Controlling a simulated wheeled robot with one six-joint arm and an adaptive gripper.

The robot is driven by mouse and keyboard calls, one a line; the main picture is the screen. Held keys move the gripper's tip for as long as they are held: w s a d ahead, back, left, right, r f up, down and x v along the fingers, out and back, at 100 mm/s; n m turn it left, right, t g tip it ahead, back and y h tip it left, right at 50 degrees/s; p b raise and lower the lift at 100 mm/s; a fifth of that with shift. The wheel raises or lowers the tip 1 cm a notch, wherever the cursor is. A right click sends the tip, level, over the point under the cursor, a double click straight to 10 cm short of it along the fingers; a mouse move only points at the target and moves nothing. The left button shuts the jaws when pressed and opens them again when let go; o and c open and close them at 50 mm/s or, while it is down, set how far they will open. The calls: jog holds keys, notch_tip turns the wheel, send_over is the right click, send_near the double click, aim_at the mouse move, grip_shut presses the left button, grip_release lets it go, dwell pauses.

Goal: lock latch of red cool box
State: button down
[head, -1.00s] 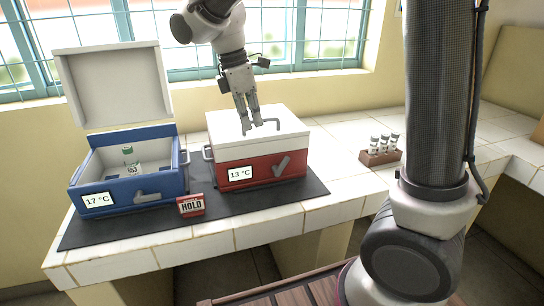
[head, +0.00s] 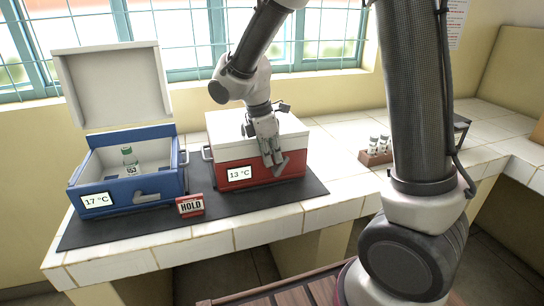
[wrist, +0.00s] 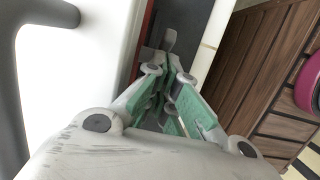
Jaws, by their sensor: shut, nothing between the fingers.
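The red cool box (head: 215,173) stands on the dark mat with its white lid (head: 222,130) down. Its grey latch (head: 283,168) is on the red front face, tilted up to the right and partly hidden by my fingers. My gripper (head: 273,161) points down at the front face, beside the latch. The fingers are shut and empty. In the wrist view, a grey tab that looks like the latch (wrist: 170,40) shows just beyond the fingers (wrist: 166,88). I cannot tell whether they touch it.
A blue cool box (head: 110,202) with its lid raised stands to the left and holds a bottle (head: 130,158). A HOLD sign (head: 190,206) stands on the mat (head: 240,208) before the boxes. A vial rack (head: 376,157) stands on the tiled counter to the right.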

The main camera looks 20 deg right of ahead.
aim_at(286, 157)
jog(key=shift+d, duration=0.1)
dwell(0.3)
jog(key=shift+d+y, duration=0.15)
jog(key=shift+y, duration=0.25)
jog(key=shift+d+r+y, duration=0.1)
jog(key=shift+d+y, duration=0.05)
jog(key=shift+y, duration=0.15)
jog(key=shift+d+y, duration=0.6)
jog(key=shift+y, duration=0.3)
jog(key=shift+d+f, duration=0.2)
jog(key=shift+d, duration=0.95)
jog(key=shift+f, duration=0.1)
jog(key=shift+a+f, duration=0.15)
jog(key=shift+a, duration=0.65)
